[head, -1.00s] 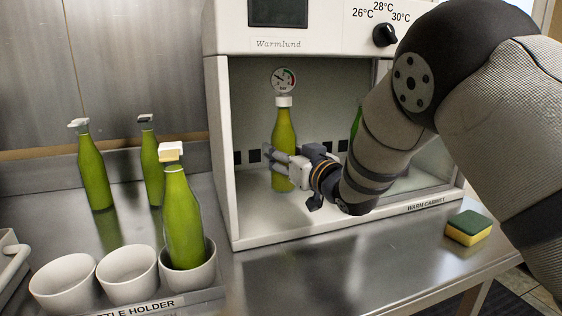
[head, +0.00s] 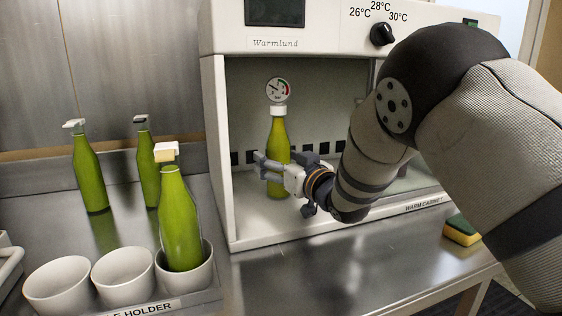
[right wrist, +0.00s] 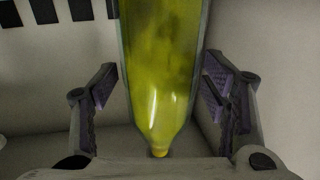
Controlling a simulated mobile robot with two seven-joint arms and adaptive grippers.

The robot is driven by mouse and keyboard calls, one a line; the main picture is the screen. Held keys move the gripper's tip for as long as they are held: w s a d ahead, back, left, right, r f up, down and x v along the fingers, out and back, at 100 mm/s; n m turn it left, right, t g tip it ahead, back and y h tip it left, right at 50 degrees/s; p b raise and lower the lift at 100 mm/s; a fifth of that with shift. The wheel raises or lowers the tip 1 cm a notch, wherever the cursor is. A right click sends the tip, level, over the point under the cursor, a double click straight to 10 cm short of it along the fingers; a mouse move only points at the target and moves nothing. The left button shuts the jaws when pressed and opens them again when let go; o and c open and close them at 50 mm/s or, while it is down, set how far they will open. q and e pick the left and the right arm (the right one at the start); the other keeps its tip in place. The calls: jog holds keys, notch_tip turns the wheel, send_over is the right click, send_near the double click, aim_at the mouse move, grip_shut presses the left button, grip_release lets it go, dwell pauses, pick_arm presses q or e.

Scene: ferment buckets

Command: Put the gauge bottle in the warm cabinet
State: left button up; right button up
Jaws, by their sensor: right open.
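The gauge bottle (head: 278,136), green with a white cap and a round dial on top, stands upright on the floor inside the warm cabinet (head: 216,150), near its left side. My right gripper (head: 265,166) reaches in through the open front at the bottle's lower body. It is open. In the right wrist view, the bottle (right wrist: 160,75) stands between the two spread fingers, with a visible gap on each side. The gripper hides part of the bottle in the head view. My left gripper is not in view.
Left of the cabinet, a green bottle (head: 180,225) sits in the right cup of the bottle holder (head: 150,308); two cups (head: 58,287) are empty. Two more green bottles (head: 89,175) stand behind. A sponge (head: 461,230) lies at the counter's right. My right arm hides the cabinet's right part.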

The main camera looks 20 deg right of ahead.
jog(key=shift+s+r, duration=0.2)
jog(key=p+v, duration=0.1)
jog(key=v, duration=0.9)
jog(key=shift+s+d+r+p, duration=0.15)
jog(key=shift+s+p, duration=0.1)
jog(key=shift+p, duration=0.15)
jog(key=shift+s+d, duration=0.1)
jog(key=shift+s, duration=0.45)
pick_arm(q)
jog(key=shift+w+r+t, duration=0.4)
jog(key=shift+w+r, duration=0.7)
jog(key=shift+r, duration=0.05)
pick_arm(e)
jog(key=shift+f, duration=0.25)
